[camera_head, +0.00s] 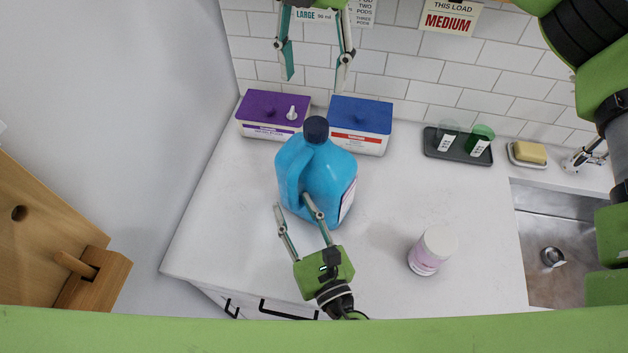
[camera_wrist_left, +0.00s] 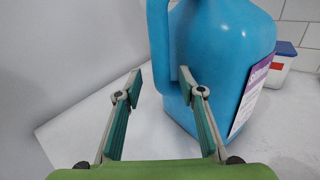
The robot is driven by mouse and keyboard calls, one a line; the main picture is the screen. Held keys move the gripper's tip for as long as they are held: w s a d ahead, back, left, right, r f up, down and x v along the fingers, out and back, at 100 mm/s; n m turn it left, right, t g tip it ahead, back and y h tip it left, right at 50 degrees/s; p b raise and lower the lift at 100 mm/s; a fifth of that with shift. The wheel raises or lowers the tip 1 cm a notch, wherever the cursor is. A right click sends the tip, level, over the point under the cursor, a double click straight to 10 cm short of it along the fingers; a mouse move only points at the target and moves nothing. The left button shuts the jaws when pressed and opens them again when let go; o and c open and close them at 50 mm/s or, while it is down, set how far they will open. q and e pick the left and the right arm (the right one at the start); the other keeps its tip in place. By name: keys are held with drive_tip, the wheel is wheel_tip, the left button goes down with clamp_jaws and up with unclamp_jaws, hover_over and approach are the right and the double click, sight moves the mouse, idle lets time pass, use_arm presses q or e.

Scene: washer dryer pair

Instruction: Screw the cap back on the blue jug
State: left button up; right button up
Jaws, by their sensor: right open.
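The blue jug (camera_head: 325,180) stands upright on the white counter, with its handle (camera_head: 291,182) toward the left. A dark navy cap (camera_head: 315,129) sits on top of its neck; I cannot tell whether it is screwed tight. My left gripper (camera_head: 291,204) is open at the lower front of the jug. In the left wrist view the jug (camera_wrist_left: 228,60) fills the right side, and its handle (camera_wrist_left: 160,45) shows between the open fingers, beyond their tips. My right gripper (camera_head: 315,70) is open and empty, fingers pointing down, above and behind the cap in the picture.
A purple-lidded box (camera_head: 273,112) and a blue-lidded box (camera_head: 360,118) stand behind the jug. A white jar (camera_head: 432,250) stands at front right. A dark tray (camera_head: 458,148) with cups, a soap dish (camera_head: 527,155) and a sink (camera_head: 560,235) lie right. The counter between is clear.

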use_arm(q)
drive_tip(key=v, duration=1.1)
drive_tip(key=shift+s+d, duration=0.15)
drive_tip(key=shift+s, duration=0.15)
drive_tip(key=shift+f, duration=0.1)
